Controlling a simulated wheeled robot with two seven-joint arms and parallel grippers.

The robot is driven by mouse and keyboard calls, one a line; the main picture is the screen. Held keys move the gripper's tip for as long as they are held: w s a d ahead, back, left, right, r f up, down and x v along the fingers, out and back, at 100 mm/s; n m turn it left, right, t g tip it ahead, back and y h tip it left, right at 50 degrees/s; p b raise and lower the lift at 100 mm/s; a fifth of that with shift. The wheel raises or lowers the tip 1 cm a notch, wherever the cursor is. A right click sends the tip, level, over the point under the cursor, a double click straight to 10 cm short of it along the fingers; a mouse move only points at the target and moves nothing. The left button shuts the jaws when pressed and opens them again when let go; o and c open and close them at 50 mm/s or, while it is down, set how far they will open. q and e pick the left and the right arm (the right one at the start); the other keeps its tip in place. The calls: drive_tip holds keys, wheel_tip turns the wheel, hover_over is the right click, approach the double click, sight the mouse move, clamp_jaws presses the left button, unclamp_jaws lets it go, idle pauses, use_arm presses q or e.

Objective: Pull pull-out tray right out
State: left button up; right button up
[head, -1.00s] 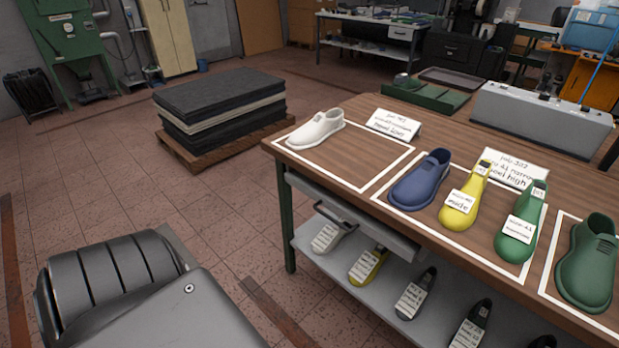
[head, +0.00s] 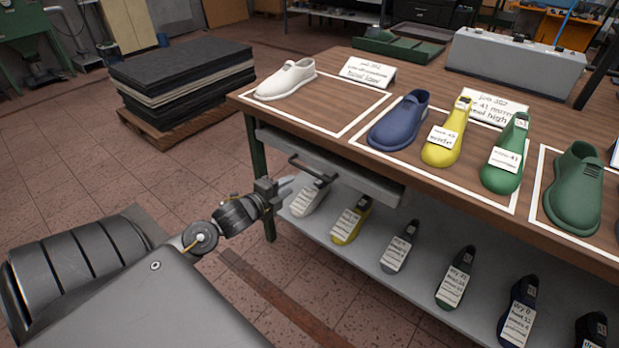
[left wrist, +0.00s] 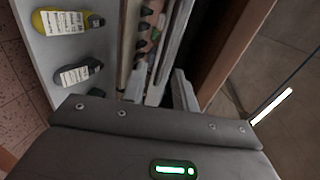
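The pull-out tray (head: 365,182) is a grey panel under the left end of the wooden table top, with a dark bar handle (head: 308,169) on its front. My left gripper (head: 288,186) is just left of and slightly below the handle in the head view; whether it touches the handle I cannot tell. In the left wrist view its two fingers (left wrist: 159,92) stand apart with a gap between them, and nothing is clearly held. My right gripper is not in view.
The lower shelf (head: 345,235) under the tray holds several labelled shoe lasts. On the table top (head: 420,75) are a white shoe (head: 286,79), a blue last (head: 399,121) and others. A stack of dark sheets (head: 185,80) stands on a pallet at left. The floor between is clear.

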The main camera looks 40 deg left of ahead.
sight(308, 172)
use_arm(q)
drive_tip(key=x, duration=0.7)
drive_tip(key=r+x, duration=0.1)
drive_tip(key=x, duration=0.2)
drive_tip(key=shift+w+d, duration=0.25)
drive_tip(key=shift+w, duration=0.25)
clamp_jaws()
